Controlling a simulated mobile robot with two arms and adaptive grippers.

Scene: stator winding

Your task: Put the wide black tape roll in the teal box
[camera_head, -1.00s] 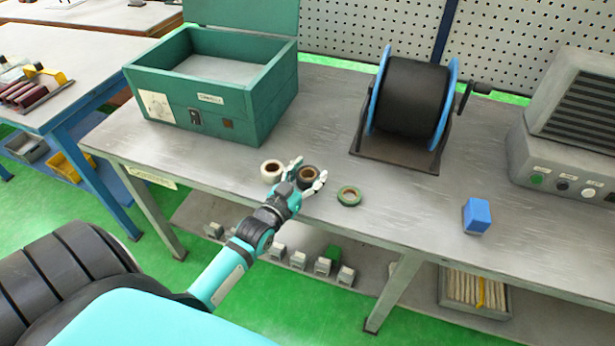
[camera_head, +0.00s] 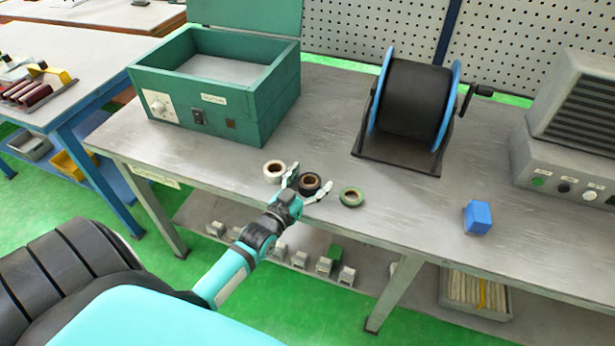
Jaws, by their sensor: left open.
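The wide black tape roll (camera_head: 309,181) lies on the grey workbench between a white tape roll (camera_head: 273,170) and a green tape roll (camera_head: 351,197). My left gripper (camera_head: 309,189) is open at the bench's front edge, with its fingers spread at the near side of the black roll. I cannot tell whether a finger touches the black or white roll. The teal box (camera_head: 264,118) stands on the bench at the back left, its lid raised and its inside open to view. My right gripper is not in view.
A large black spool with blue flanges (camera_head: 410,100) stands behind the rolls. A blue block (camera_head: 478,217) and a grey machine (camera_head: 570,160) are to the right. The bench (camera_head: 225,170) is clear between the box and the rolls.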

